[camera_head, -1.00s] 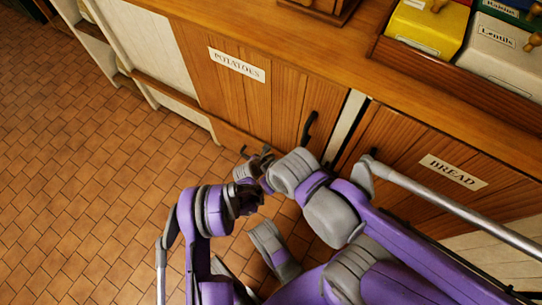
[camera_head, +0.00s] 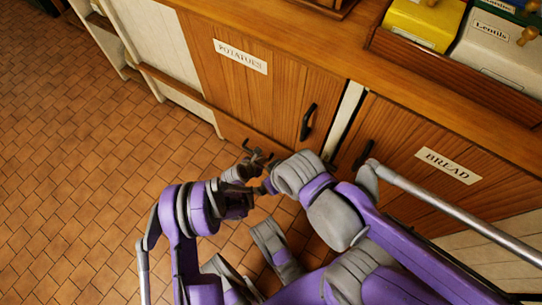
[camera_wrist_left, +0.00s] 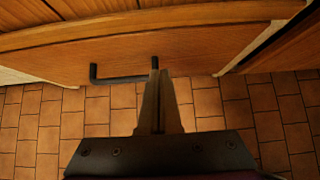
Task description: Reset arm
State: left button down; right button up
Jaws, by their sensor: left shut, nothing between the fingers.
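My left arm, purple and grey, comes in from the lower left in the head view. Its gripper (camera_head: 260,156) is over the floor in front of the lower edge of the potatoes cupboard (camera_head: 250,95). In the left wrist view the two fingers (camera_wrist_left: 157,88) are together and empty. A black bar handle (camera_wrist_left: 118,79) on a wooden front shows beyond the fingertips there; I cannot tell whether they touch it. My right arm crosses the lower right of the head view, and its gripper does not show.
The potatoes door has a black handle (camera_head: 308,121). The bread cupboard (camera_head: 405,160) stands to its right. A wooden counter (camera_head: 320,50) above carries a yellow box (camera_head: 425,22) and a white lentils box (camera_head: 500,52). Tiled floor (camera_head: 75,150) is clear at left.

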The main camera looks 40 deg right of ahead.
pick_arm(q)
jog(key=p+v, duration=0.1)
jog(key=v, duration=0.5)
jog(key=shift+a, duration=0.25)
pick_arm(e)
jog(key=shift+w+r, duration=0.15)
jog(key=shift+r, duration=0.6)
pick_arm(q)
jog(key=shift+w, duration=0.1)
jog(key=w+a+r+m+t+y, duration=0.15)
jog(key=a+r+m+y, duration=0.25)
jog(key=a+r+m, duration=1.2)
jog(key=s+a+r+m+y, duration=0.25)
jog(key=s+a+r, duration=0.35)
jog(key=s+a, duration=0.45)
jog(key=s+a+r+m+y, duration=0.25)
jog(key=s+a+r, duration=0.4)
jog(key=a, duration=0.65)
notch_tip(320, 180, up, 26)
jog(key=m+p, duration=0.1)
jog(key=p, duration=2.1)
jog(key=shift+w+a+t+h+p, duration=0.2)
jog(key=shift+a+t+h+p, duration=0.15)
jog(key=shift+t+p, duration=0.1)
pick_arm(e)
notch_tip(320, 180, up, 26)
jog(key=w+t, duration=0.1)
jog(key=shift+w, duration=0.15)
